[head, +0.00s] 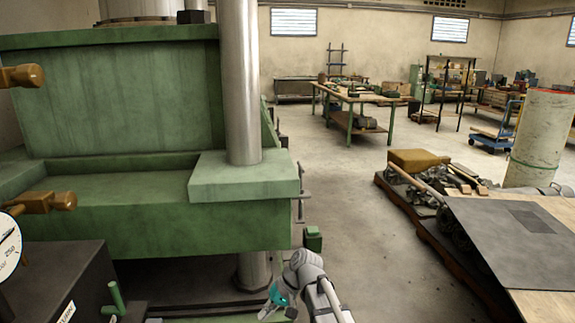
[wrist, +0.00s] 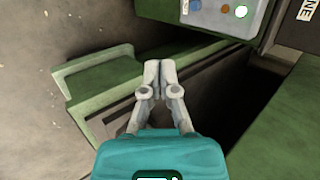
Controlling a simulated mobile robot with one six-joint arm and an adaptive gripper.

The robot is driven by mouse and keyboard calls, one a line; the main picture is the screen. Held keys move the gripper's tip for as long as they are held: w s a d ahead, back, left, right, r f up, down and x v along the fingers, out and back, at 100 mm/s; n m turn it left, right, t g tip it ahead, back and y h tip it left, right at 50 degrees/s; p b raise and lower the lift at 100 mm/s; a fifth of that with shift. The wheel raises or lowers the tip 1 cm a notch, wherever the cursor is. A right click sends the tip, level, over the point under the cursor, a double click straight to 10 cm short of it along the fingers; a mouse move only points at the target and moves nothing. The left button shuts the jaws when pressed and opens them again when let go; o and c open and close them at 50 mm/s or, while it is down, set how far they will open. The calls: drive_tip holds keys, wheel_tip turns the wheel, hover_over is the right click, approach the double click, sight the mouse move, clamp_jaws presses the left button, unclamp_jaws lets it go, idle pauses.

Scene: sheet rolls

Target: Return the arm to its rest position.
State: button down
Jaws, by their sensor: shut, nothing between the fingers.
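My gripper (wrist: 159,68) points into the wrist view from the bottom edge, its two grey fingers together at the tips with nothing between them. In the head view my gripper (head: 264,312) is small, at the bottom centre, beside the lower front of the green press. My grey arm (head: 312,280) reaches in from the bottom edge with its teal part showing near the gripper.
The large green press (head: 120,100) with a steel column (head: 240,80) fills the left. A control box (wrist: 222,15) shows above the fingers in the wrist view. A pallet of scrap (head: 430,190) and a dark sheet (head: 515,235) lie right. Open floor (head: 350,210) runs between.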

drive_tip(key=s+d+f+m+t+h, duration=0.1)
drive_tip(key=s+d+f+h, duration=0.2)
drive_tip(key=d, duration=0.8)
drive_tip(key=s+d+f+m+t+h, duration=0.1)
drive_tip(key=s+d+t+h, duration=0.2)
drive_tip(key=d, duration=0.8)
wheel_tip(320, 180, up, 19)
drive_tip(key=d+g+h+p, duration=0.1)
drive_tip(key=p, duration=1.8)
drive_tip(key=shift+s+f, duration=0.2)
